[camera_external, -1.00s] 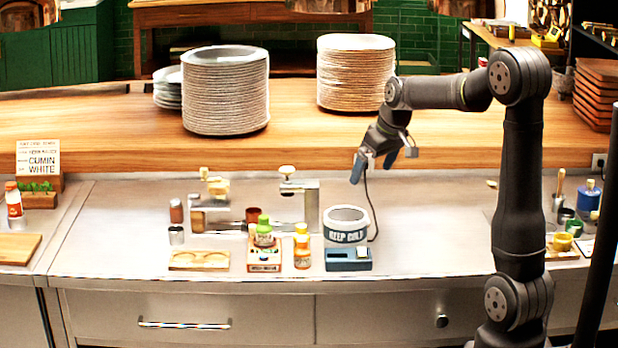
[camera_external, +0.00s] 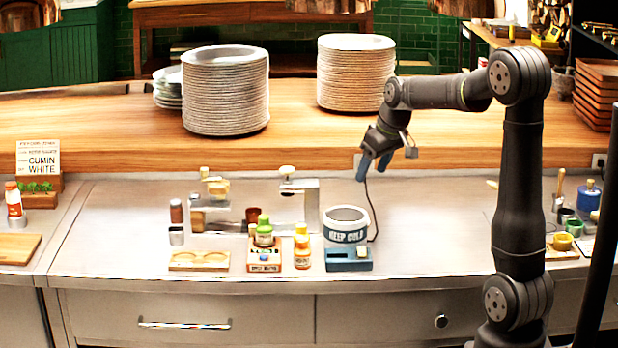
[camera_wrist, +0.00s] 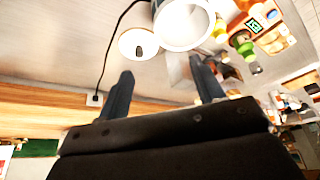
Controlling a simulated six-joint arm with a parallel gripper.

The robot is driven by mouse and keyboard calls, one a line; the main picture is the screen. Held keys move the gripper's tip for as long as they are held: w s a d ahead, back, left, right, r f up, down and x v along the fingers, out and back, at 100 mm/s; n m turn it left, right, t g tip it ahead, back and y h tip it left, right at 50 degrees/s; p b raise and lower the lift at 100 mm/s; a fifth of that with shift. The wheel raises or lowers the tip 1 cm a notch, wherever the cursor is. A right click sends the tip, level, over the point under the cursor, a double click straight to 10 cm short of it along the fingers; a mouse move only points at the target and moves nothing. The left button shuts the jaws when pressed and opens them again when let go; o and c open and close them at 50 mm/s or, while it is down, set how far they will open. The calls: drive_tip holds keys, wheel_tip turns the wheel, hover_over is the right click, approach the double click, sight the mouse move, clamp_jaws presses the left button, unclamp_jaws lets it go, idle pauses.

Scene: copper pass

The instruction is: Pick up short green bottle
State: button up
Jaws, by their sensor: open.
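In the wrist view a green-topped shape (camera_wrist: 243,43) at the upper right appears to be this bottle. My gripper (camera_external: 374,168) hangs in the air up and to the right of the bottle, well apart from it. In the wrist view its two dark fingers (camera_wrist: 161,75) are spread with nothing between them.
A metal bracket (camera_external: 311,205) and small jars stand behind.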

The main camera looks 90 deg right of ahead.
drive_tip(key=w+d+r+y, duration=0.2)
drive_tip(key=w, duration=0.9)
drive_tip(key=n+g+y, duration=0.1)
drive_tip(key=g, duration=0.2)
approach(264, 216)
wheel_tip(264, 216, down, 12)
drive_tip(key=shift+w+d+f, duration=0.1)
drive_tip(key=shift+f, duration=0.05)
drive_tip(key=shift+c, duration=0.2)
drive_tip(key=c, duration=1.1)
